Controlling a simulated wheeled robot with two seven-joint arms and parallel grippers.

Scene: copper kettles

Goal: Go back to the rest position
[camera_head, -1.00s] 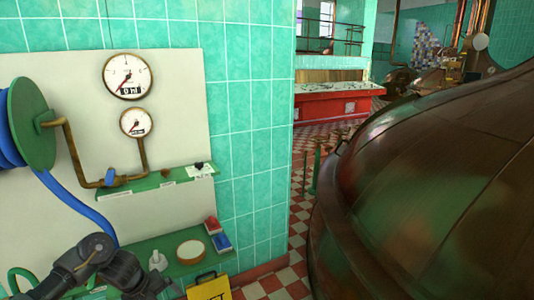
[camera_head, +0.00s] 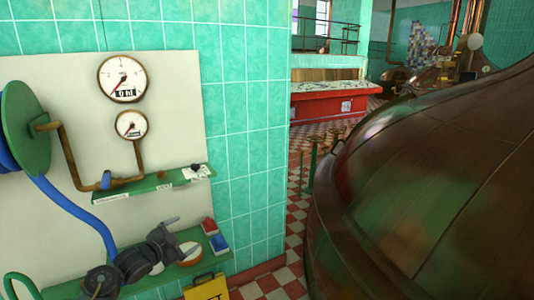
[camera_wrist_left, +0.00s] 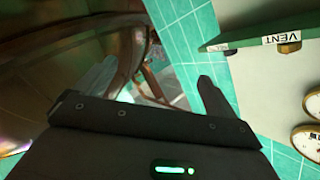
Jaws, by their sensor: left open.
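My left gripper (camera_head: 182,236) shows low in the head view, in front of the lower green shelf (camera_head: 60,291) on the wall. Its two dark fingers are spread with nothing between them. In the left wrist view the open fingers (camera_wrist_left: 155,86) stand apart, with teal tiles and part of a copper kettle beyond. The gripper hides part of a round, pale-topped item (camera_head: 190,255) on the shelf. My right gripper is not in view.
An upper green shelf (camera_head: 140,189), two gauges (camera_head: 121,79) (camera_head: 131,125), a blue hose (camera_head: 75,213) and its reel (camera_head: 27,130) are at the wall. Red and blue boxes (camera_head: 209,226) (camera_head: 219,244) sit right of the gripper. A large copper kettle (camera_head: 430,190) fills the right.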

